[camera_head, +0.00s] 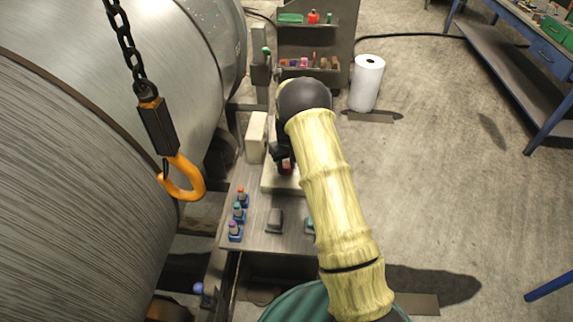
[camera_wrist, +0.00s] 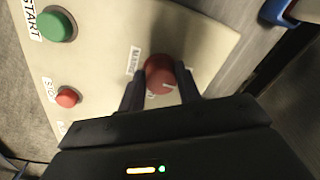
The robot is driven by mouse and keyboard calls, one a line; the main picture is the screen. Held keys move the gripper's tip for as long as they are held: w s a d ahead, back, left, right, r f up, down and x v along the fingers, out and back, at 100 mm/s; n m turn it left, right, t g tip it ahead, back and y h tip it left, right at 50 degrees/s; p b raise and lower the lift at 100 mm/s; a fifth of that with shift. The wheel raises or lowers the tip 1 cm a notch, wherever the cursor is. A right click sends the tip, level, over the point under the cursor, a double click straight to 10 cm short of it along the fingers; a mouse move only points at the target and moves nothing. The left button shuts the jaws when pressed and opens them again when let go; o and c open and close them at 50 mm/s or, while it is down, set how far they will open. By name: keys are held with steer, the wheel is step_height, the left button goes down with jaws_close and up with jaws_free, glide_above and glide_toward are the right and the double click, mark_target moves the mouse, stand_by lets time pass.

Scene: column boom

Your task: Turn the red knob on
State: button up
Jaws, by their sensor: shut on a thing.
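The red knob (camera_wrist: 160,76) sits on a cream control panel (camera_wrist: 190,28), beside a small label, in the wrist view. A white mark shows on its face. My gripper (camera_wrist: 161,84) has its two dark fingers on either side of the knob and is shut on it. In the head view, my gripper (camera_head: 285,158) is partly hidden by my arm, with a bit of red showing just below it over the cream panel (camera_head: 272,184).
On the same panel are a green START button (camera_wrist: 57,25) and a smaller red STOP button (camera_wrist: 67,97). A large metal drum (camera_head: 90,150) and an orange hook (camera_head: 184,180) on a chain are at left. A white roll (camera_head: 367,84) stands on open floor.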

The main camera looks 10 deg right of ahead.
steer(key=shift+m, duration=0.4)
steer(key=m+b, duration=0.1)
steer(key=m, duration=0.2)
steer(key=shift+f+m, duration=0.1)
steer(key=shift+m, duration=0.2)
steer(key=m+b, duration=0.1)
steer(key=m, duration=0.3)
steer(key=shift+a+m, duration=0.15)
steer(key=shift+m, duration=0.15)
steer(key=m, duration=0.8)
steer(key=shift+m, duration=0.3)
steer(key=o, duration=1)
steer(key=shift+w, duration=0.1)
steer(key=shift+c, duration=0.2)
